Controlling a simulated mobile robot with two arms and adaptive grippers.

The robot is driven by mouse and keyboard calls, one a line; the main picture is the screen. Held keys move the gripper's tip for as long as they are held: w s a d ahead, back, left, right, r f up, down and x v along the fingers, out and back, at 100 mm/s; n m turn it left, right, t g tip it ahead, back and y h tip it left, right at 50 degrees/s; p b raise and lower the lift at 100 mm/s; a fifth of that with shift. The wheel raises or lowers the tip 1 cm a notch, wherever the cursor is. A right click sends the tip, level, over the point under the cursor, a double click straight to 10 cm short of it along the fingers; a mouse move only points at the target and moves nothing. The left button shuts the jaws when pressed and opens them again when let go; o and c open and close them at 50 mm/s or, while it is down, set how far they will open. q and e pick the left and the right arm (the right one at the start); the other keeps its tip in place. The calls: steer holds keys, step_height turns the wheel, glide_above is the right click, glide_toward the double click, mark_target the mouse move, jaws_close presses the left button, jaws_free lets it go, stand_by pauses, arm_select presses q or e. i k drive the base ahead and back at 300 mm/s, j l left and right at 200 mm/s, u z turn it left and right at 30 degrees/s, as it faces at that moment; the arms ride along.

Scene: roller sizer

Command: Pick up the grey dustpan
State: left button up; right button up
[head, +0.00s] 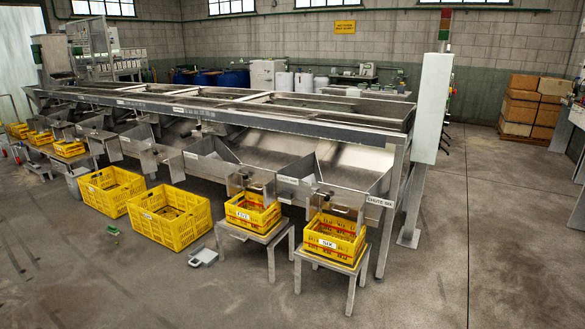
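A small light-grey object that looks like the dustpan (203,257) lies on the concrete floor. It is in front of the large yellow crate and to the left of a low metal stand. It is small in the head view, so its handle and fine shape are hard to tell. Neither of my grippers is in view.
Yellow crates (169,229) stand on the floor behind the dustpan. A metal stand (257,236) bears a yellow crate to its right. A small green object (112,232) lies on the floor to the left. The long sizer (250,107) fills the back. The front floor is clear.

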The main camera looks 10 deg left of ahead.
mark_target(204, 257)
steer(key=i+j+u, duration=0.2)
steer(key=i+u, duration=0.15)
steer(key=i, duration=0.35)
steer(key=i+u, duration=0.35)
steer(key=i, duration=0.35)
steer(key=i+l+u, duration=0.2)
steer(key=i+u, duration=0.15)
steer(key=i, duration=0.3)
